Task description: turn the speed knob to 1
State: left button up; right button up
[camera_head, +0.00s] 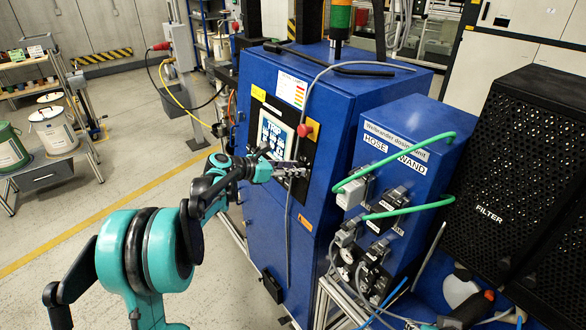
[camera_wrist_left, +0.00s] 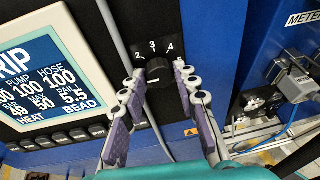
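The speed knob (camera_wrist_left: 158,72) is a round black knob on a black dial plate (camera_wrist_left: 148,30) with white numbers; 2, 3 and 4 are readable along its top. A short pale mark shows on the knob's lower part, but I cannot tell its exact setting. My left gripper (camera_wrist_left: 159,74) has one finger on each side of the knob, apart, with narrow gaps appearing between them and it. In the head view my left gripper (camera_head: 290,170) is at the blue cabinet's front, just right of the screen, and hides the knob. My right gripper is not in view.
The screen (camera_wrist_left: 50,80) with a row of buttons lies left of the knob. A grey cable (camera_wrist_left: 112,30) hangs between them. A red-topped emergency stop (camera_head: 307,130) sits close above the gripper. The blue hose unit (camera_head: 400,160) with green hoses stands at right.

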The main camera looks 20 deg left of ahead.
pick_arm(q)
jog(key=shift+o, duration=1.2)
jog(key=v, duration=1.2)
jog(key=shift+f, duration=0.1)
jog(key=shift+s+d, duration=0.1)
